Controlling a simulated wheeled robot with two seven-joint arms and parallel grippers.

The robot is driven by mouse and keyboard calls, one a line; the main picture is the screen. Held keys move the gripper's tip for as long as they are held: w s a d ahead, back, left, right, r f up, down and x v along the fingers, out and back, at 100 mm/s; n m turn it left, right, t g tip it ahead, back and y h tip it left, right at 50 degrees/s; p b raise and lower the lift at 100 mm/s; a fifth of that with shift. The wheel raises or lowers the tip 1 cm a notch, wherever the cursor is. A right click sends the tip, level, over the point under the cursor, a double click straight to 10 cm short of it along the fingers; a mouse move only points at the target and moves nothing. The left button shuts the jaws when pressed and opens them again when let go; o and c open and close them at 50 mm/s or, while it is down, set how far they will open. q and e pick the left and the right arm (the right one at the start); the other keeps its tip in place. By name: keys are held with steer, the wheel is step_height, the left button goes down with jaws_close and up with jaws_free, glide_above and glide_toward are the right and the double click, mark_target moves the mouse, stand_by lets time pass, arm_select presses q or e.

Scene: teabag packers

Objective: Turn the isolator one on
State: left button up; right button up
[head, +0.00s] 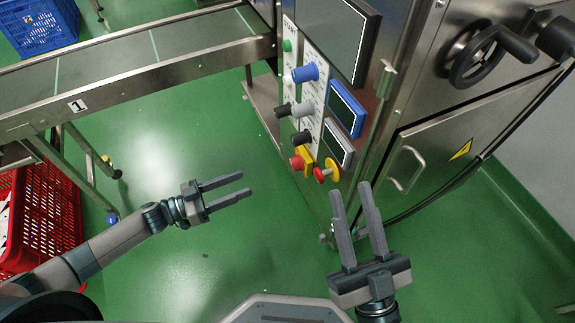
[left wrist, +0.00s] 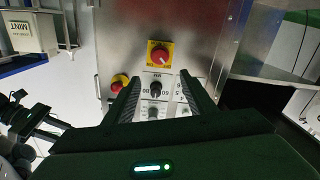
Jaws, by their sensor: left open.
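The isolator, a red rotary knob on a square yellow plate (head: 307,153), is low on the cabinet's control panel. It also shows in the left wrist view (left wrist: 160,56), beyond the fingertips. My left gripper (head: 246,185) is open and empty, to the left of the knob and apart from it. In the left wrist view its fingers (left wrist: 164,80) stand either side of a black knob (left wrist: 155,88) in the line of sight. My right gripper (head: 350,190) is open and empty, below and right of the isolator.
A red button on a round yellow base (head: 332,167) sits beside the isolator. Black, grey and blue knobs (head: 305,74) and displays (head: 346,109) are above. A conveyor (head: 130,75) crosses the upper left. A red crate (head: 45,215) stands at left. The green floor between is clear.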

mark_target(292, 164)
arm_select(q)
steer(key=b+x, duration=0.1)
steer(key=x, duration=1.3)
steer(key=shift+b, duration=0.35)
steer(key=shift+x, duration=0.85)
arm_select(e)
steer(key=shift+w+d+r+t, duration=0.1)
steer(key=shift+d+r+t, duration=0.3)
steer(key=shift+r+t, duration=0.25)
steer(key=shift+w+d+r+t, duration=0.15)
steer(key=shift+d+r+t, duration=0.3)
steer(key=shift+r, duration=0.4)
steer(key=shift+w+d+r+t, duration=0.1)
steer(key=shift+d+r+t, duration=0.35)
steer(key=shift+r, duration=0.3)
arm_select(q)
steer(key=shift+c, duration=0.3)
steer(key=c, duration=1)
arm_select(e)
steer(key=shift+s+f, duration=0.1)
steer(key=shift+f, duration=0.05)
